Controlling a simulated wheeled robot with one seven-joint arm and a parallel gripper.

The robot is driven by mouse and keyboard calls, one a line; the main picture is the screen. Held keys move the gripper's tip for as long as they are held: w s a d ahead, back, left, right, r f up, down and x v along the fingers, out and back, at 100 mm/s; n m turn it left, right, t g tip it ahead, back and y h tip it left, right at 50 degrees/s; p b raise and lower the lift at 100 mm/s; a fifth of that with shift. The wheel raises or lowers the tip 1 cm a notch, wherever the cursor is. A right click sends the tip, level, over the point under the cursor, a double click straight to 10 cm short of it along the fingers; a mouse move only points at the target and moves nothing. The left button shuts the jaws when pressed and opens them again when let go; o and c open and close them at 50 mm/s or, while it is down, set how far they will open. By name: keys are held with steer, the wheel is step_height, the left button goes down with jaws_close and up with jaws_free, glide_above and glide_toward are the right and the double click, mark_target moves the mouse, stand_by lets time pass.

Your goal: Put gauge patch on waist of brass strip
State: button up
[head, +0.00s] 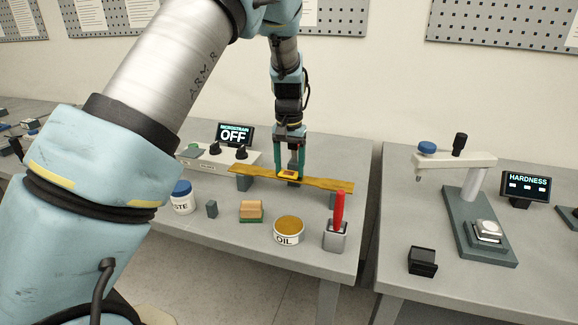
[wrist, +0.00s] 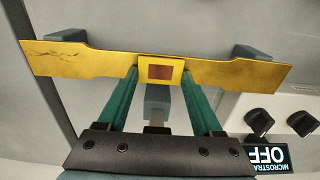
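The brass strip (head: 325,182) lies level across grey supports; in the wrist view (wrist: 240,75) its narrow waist is in the middle. The gauge patch (wrist: 160,72), a yellow square with a dark red centre, is at the waist; it also shows in the head view (head: 288,174). Its lower edge reaches slightly past the strip's edge in the wrist view. My gripper (wrist: 160,75) points down over the waist, one green finger at each side of the patch. I cannot tell whether the fingertips press on it or stand just clear, nor whether it rests fully on the brass.
The MICROSTRAIN display (head: 234,134) reads OFF. In front of the strip stand a paste jar (head: 182,198), a small grey block (head: 211,209), a sanding block (head: 251,211), an oil tin (head: 289,231) and a red-handled tool (head: 339,215). A hardness tester (head: 470,205) stands on the right table.

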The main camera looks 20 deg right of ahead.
mark_target(289, 172)
steer(key=shift+o, duration=0.2)
steer(key=shift+s+f, duration=0.1)
step_height(289, 172, up, 12)
steer(key=b, duration=0.2)
steer(key=w+a+f+n, duration=0.1)
steer(key=a+f+n, duration=0.1)
steer(key=a, duration=0.7)
steer(key=a+f+n, duration=0.1)
steer(key=a+n, duration=0.1)
steer(key=a, duration=0.8)
steer(key=s+a+f+n, duration=0.1)
steer(key=s+a+f, duration=0.1)
steer(key=s+a, duration=0.4)
steer(key=s+a+f+n+t, duration=0.1)
steer(key=s+a, duration=0.4)
steer(key=a, duration=0.6)
steer(key=shift+s+a+f+n, duration=0.35)
steer(key=shift+f+n, duration=0.35)
steer(key=shift+f, duration=0.2)
